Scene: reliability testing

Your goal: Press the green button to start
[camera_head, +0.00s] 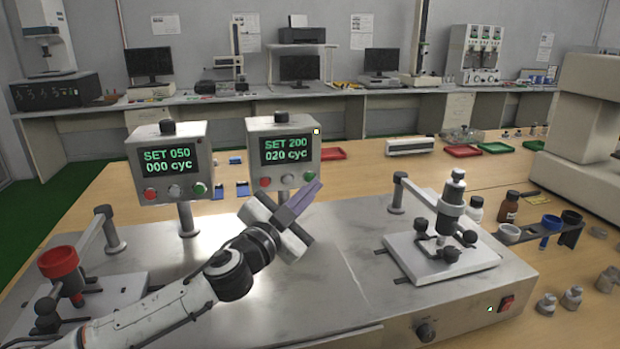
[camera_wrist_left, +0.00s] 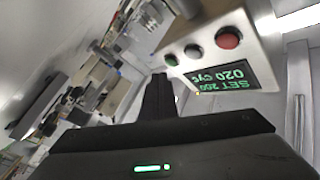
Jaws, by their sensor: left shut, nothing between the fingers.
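The right control box (camera_head: 283,150) reads "SET 200 020 cyc" and carries a red, a grey and a green button in a row. Its green button (camera_head: 309,177) is just above my left gripper's (camera_head: 316,186) fingertips. In the left wrist view the green button (camera_wrist_left: 171,60) lies just beyond the shut, empty fingers (camera_wrist_left: 159,78); I cannot tell whether they touch it. The left control box (camera_head: 168,160) reads "SET 050 000 cyc" and has its own green button (camera_head: 200,189). My right gripper is not in view.
A red-capped fixture (camera_head: 58,262) is at left and a clamp fixture (camera_head: 450,215) at right. Bottles and small parts lie further right. A red rocker switch (camera_head: 506,303) is on the bench front.

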